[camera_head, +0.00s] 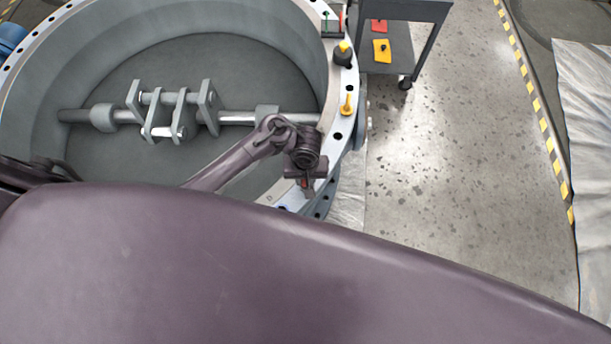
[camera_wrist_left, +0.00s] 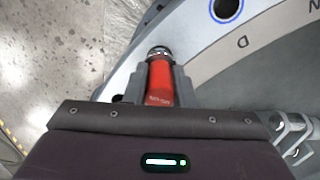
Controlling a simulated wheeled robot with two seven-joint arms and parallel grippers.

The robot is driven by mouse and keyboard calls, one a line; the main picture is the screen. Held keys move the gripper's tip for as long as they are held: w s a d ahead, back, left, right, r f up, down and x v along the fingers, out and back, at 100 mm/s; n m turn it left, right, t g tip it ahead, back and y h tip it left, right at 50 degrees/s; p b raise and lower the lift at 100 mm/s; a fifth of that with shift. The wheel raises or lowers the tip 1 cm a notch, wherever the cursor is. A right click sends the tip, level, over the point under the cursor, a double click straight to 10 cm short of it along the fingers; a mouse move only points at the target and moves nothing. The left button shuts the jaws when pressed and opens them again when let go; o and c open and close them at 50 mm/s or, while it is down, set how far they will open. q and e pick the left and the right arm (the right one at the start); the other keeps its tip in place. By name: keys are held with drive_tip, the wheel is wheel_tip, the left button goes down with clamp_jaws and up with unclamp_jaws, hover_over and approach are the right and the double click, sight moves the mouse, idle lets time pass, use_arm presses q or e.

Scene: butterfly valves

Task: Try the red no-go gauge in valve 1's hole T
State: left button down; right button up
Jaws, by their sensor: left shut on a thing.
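Valve 1 (camera_head: 95,25) is a big grey ring with a light flange rim pierced by bolt holes. My left gripper (camera_head: 304,178) is at the rim's right front side. It is shut on the red no-go gauge (camera_wrist_left: 160,82), a small part of which shows red in the head view (camera_head: 304,183). In the left wrist view the gauge bears white lettering and has a dark, shiny far end over the flange. I cannot tell whether that end is in a hole or above it. No letter T is readable. My right gripper is not in view.
A blue-ringed hole (camera_wrist_left: 226,9) and a letter D (camera_wrist_left: 243,41) show on the flange. A yellow plug (camera_head: 347,104) and a yellow-topped black piece (camera_head: 343,54) stand on the rim. A grey cart (camera_head: 408,10) carries red and yellow pieces. Open floor (camera_head: 450,170) lies right.

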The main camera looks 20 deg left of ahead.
use_arm(q)
drive_tip(key=shift+p, duration=0.35)
idle(0.3)
drive_tip(key=shift+f, duration=0.35)
idle(0.6)
drive_tip(key=shift+f+b, duration=0.55)
drive_tip(key=shift+f, duration=0.3)
idle(0.4)
drive_tip(key=shift+r, duration=0.1)
idle(0.5)
drive_tip(key=shift+r+p, duration=3.3)
drive_tip(key=shift+p, duration=0.75)
drive_tip(key=shift+d, duration=0.1)
